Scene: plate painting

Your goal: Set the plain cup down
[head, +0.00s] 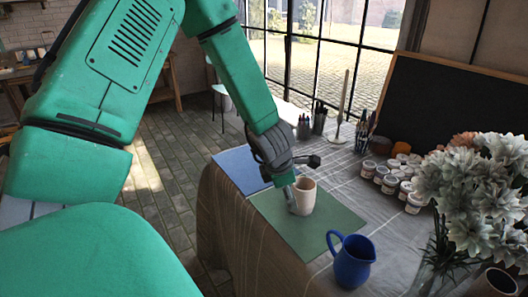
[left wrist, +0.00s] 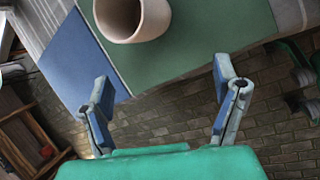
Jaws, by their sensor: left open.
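The plain cream cup (head: 306,197) stands upright on the green mat (head: 270,212) on the cloth-covered table. My left gripper (head: 301,178) is beside the cup, one finger at its left side and the other above and behind it in the head view. In the left wrist view the gripper (left wrist: 163,88) is open with nothing between its fingers. There the cup (left wrist: 133,14) shows at the top, beyond the fingertips and apart from them. The cup's top edge is cut off in that view. My right gripper is not in view.
A blue mat (head: 240,168) lies left of the green mat. A blue jug (head: 353,264) stands close to the front right. Paint jars (head: 388,180), brush holders (head: 320,122), a candlestick (head: 339,136) and a flower vase (head: 440,262) crowd the right and back.

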